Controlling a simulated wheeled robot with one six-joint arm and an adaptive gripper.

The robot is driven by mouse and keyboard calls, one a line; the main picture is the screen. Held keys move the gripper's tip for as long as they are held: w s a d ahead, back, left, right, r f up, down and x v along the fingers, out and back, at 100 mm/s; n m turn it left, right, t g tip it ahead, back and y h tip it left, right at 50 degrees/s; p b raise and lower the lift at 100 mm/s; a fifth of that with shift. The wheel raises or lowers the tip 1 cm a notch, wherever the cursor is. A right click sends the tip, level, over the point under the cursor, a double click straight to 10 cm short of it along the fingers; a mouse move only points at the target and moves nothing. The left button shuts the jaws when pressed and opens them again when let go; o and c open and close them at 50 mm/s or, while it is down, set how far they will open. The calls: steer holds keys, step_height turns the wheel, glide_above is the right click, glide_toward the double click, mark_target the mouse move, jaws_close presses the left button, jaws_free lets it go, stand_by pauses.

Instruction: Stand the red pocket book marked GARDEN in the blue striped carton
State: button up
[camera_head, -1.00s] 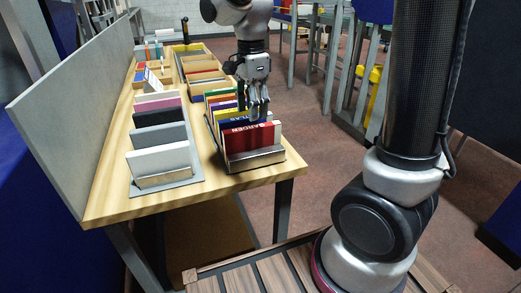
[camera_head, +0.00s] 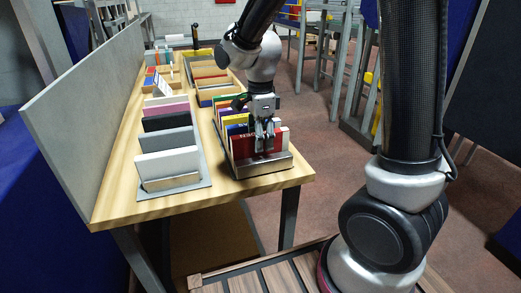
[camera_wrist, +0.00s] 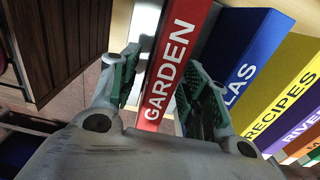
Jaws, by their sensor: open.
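The red book marked GARDEN (camera_head: 243,147) stands at the near end of a row of books in a rack on the table. Its spine with white letters fills the middle of the wrist view (camera_wrist: 172,62). My gripper (camera_head: 264,146) is over the near end of that row. In the wrist view my open gripper (camera_wrist: 160,82) has one green-padded finger on each side of the red spine. The right finger is between the red book and the blue book (camera_wrist: 245,55). Contact cannot be told. I cannot clearly pick out the blue striped carton.
The rack (camera_head: 267,167) also holds a yellow book (camera_wrist: 290,85) and several others. A second rack (camera_head: 172,183) of white, grey, black and pink blocks stands to the left. Small boxes and wooden trays (camera_head: 208,73) lie farther back. A grey panel (camera_head: 85,110) borders the table's left side.

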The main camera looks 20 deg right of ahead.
jaws_close()
steer(key=shift+r, duration=0.15)
